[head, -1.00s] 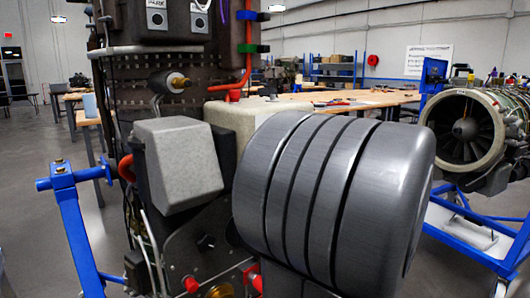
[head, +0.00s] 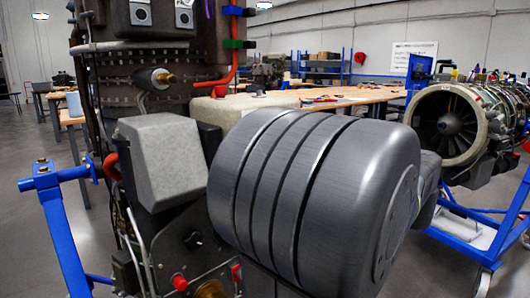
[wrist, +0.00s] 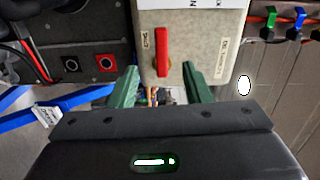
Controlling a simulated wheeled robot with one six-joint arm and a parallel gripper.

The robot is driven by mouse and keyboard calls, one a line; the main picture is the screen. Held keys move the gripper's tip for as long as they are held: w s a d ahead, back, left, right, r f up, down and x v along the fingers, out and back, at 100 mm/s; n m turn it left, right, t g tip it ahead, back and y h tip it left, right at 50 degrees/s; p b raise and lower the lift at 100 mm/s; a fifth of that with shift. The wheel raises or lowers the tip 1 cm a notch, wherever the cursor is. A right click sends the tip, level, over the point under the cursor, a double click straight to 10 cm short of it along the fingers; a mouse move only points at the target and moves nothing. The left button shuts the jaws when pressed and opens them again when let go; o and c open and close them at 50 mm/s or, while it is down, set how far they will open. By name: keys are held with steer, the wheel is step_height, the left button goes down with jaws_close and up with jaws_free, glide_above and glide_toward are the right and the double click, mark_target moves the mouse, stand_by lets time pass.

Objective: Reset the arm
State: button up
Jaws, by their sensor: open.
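In the wrist view my gripper (wrist: 160,83) has two green fingers spread apart, with nothing held between them. Beyond the fingers is a beige box (wrist: 205,28) with a red lever (wrist: 162,52) standing vertically on its face. The fingers point towards the lower edge of this box; I cannot tell whether they touch it. In the head view the big grey ribbed rounded part of my own arm fills the lower middle, and my gripper is hidden there.
In the head view a dark engine stand with a light grey box (head: 158,160) is close at left, beside a blue frame (head: 62,235). A turbine (head: 450,125) sits on a blue stand at right. Workbenches (head: 340,95) stand behind. Open floor shows at far left.

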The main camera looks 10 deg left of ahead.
steer(key=p+x, duration=0.1)
steer(key=x, duration=0.8)
steer(key=b+v, duration=0.1)
steer(key=v, duration=0.8)
steer(key=w+a+r+m+p, duration=0.1)
steer(key=w+a+m+p, duration=0.2)
steer(key=w+a+p, duration=0.3)
steer(key=a+p, duration=0.1)
steer(key=p, duration=0.2)
steer(key=shift+w+a+r, duration=0.2)
steer(key=shift+r, duration=0.1)
stand_by(0.4)
steer(key=shift+m+p, duration=0.4)
steer(key=shift+p, duration=0.05)
steer(key=shift+s+a, duration=0.1)
